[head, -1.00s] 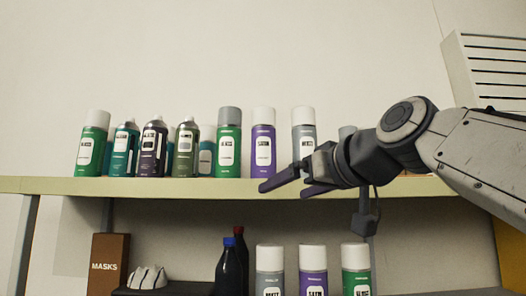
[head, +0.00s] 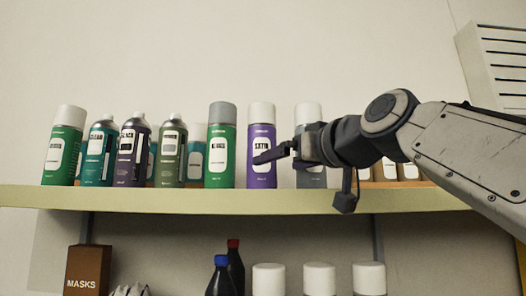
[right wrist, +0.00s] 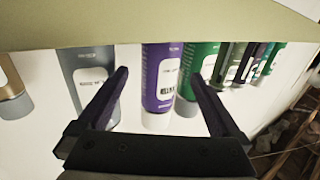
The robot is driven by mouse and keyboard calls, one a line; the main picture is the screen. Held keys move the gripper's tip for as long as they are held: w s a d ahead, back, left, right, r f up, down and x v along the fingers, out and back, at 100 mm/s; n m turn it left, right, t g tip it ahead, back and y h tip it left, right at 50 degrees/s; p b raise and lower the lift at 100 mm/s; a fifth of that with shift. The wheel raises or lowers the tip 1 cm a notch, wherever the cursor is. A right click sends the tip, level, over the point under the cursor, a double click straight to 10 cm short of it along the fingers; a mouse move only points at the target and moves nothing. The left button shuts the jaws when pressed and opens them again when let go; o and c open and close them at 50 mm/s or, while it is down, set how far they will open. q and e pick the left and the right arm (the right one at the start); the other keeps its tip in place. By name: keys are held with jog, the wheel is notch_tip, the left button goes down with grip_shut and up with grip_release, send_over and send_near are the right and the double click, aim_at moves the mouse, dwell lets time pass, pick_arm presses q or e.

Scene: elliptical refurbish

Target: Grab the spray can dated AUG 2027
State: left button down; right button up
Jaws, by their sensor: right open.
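Several spray cans stand upright in a row on the shelf. They include a purple SATIN can (head: 262,135), a green can with a grey cap (head: 221,150), a green can with a white cap (head: 63,150) and a grey can (head: 308,115). No date is legible on any can. My right gripper (head: 270,155) is open and empty, at label height near the purple can, partly covering it and the grey can. In the right wrist view, which is upside down, the purple can (right wrist: 160,80) shows between the open fingers, and the grey can (right wrist: 88,75) lies behind the left finger. My left gripper is out of view.
The pale green shelf (head: 150,197) has a straight front edge. Below are a brown MASKS box (head: 87,272), dark bottles (head: 236,262) and white-capped cans (head: 319,278). A slatted panel (head: 495,65) hangs at the upper right.

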aim_at(270, 164)
jog(key=shift+w+a, duration=0.25)
jog(key=shift+w, duration=0.1)
jog(key=shift+w+a+r+p, duration=0.1)
jog(key=shift+w+r+p, duration=0.1)
jog(key=shift+p, duration=0.2)
jog(key=p+x, duration=0.3)
jog(key=x, duration=0.1)
jog(key=shift+a+r, duration=0.1)
jog(key=shift+w, duration=0.15)
grip_shut()
